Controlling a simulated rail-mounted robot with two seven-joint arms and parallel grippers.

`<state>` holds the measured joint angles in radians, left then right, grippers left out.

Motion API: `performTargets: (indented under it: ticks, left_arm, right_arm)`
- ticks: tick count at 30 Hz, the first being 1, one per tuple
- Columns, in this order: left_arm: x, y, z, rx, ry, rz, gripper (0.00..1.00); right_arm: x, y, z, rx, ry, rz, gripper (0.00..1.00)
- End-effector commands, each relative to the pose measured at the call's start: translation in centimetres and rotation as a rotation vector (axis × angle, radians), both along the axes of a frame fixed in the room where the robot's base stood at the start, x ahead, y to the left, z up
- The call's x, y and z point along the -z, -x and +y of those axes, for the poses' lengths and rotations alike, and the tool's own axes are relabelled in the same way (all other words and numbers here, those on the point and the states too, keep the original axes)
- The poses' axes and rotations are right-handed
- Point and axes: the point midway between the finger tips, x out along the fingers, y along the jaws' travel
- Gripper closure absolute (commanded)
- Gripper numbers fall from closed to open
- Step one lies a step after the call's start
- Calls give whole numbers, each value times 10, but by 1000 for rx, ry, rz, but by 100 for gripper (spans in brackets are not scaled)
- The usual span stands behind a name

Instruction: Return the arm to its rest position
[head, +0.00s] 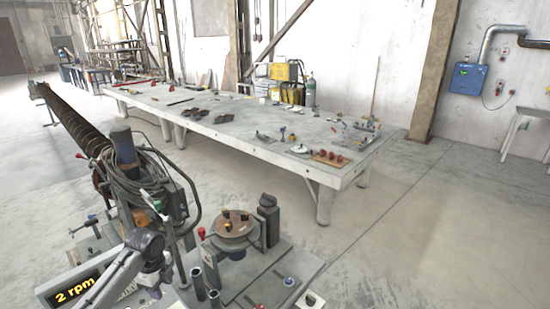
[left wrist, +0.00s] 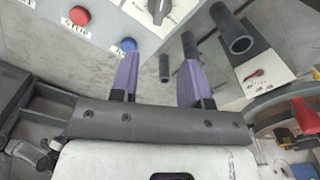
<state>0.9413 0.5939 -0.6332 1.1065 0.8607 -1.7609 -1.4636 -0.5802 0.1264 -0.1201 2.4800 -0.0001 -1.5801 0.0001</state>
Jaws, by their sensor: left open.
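My left gripper (left wrist: 158,72) shows in the left wrist view with its two purple fingers spread apart and nothing between them. It is above a grey control panel (left wrist: 100,42) with a red button (left wrist: 75,16), a blue button (left wrist: 128,45) and a rotary knob (left wrist: 158,8). In the head view my left arm (head: 118,277) comes in at the lower left, beside the auger positioner; its purple fingers cannot be made out there. My right gripper is in neither view.
The long auger (head: 72,120) runs back to the far left. The positioner's round table (head: 236,228) and dark upright tubes (head: 197,283) stand close to my left arm. A "2 rpm" display (head: 75,290) is at the lower left. A long workbench (head: 235,125) stands beyond; the right floor is clear.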

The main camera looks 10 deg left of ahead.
Motion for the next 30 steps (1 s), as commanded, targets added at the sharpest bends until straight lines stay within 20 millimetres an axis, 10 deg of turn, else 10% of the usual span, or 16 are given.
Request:
performTargets:
  ticks: [11,19,24,30]
  left_arm:
    - [-17,-16,2,-633,-67,-159,57]
    - [-142,-38,-56,-969,99,-680,57]
    - [-182,-8,-110,-1056,336,-894,57]
    - [-157,68,-152,-1111,551,-961,57]
  right_arm:
    - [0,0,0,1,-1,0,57]
    - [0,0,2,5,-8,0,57]
    - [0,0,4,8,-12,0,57]
    - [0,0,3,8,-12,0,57]
